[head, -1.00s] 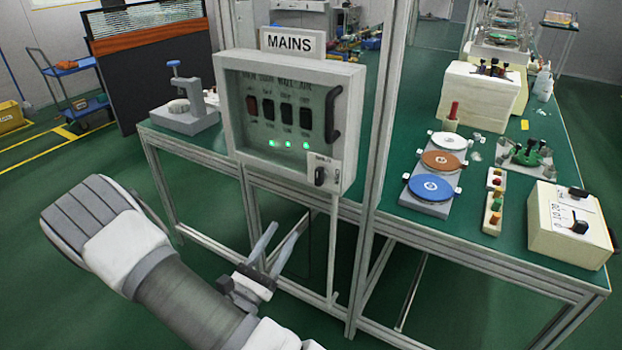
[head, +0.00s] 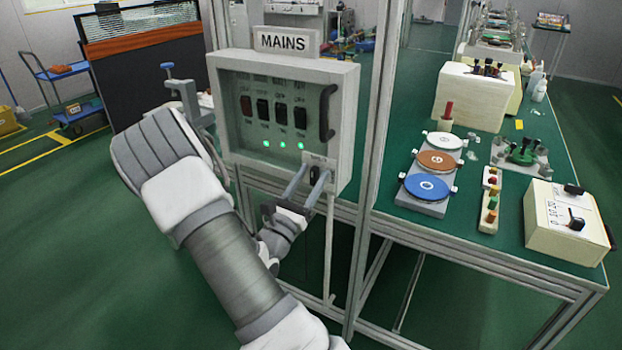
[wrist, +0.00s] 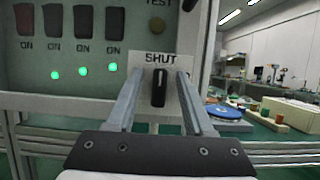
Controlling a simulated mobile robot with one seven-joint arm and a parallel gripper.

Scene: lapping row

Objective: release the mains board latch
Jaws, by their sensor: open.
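The mains board (head: 285,115) is a grey box with a clear front, several switches, green lamps and a black bar handle (head: 327,112) on its right side. Its latch is a small black knob (wrist: 159,88) on a white plate at the lower right corner, marked SHUT, standing upright in the wrist view. It also shows between the fingers in the head view (head: 314,175). My gripper (head: 310,172) is open, its two fingers on either side of the latch knob. In the wrist view my gripper (wrist: 159,80) shows a gap on both sides of the knob; contact cannot be told.
A frame post (head: 372,150) stands just right of the board. The green bench (head: 480,235) on the right carries coloured discs (head: 435,160), a button strip (head: 490,200) and a cream control box (head: 567,222). Open green floor (head: 70,230) lies to the left.

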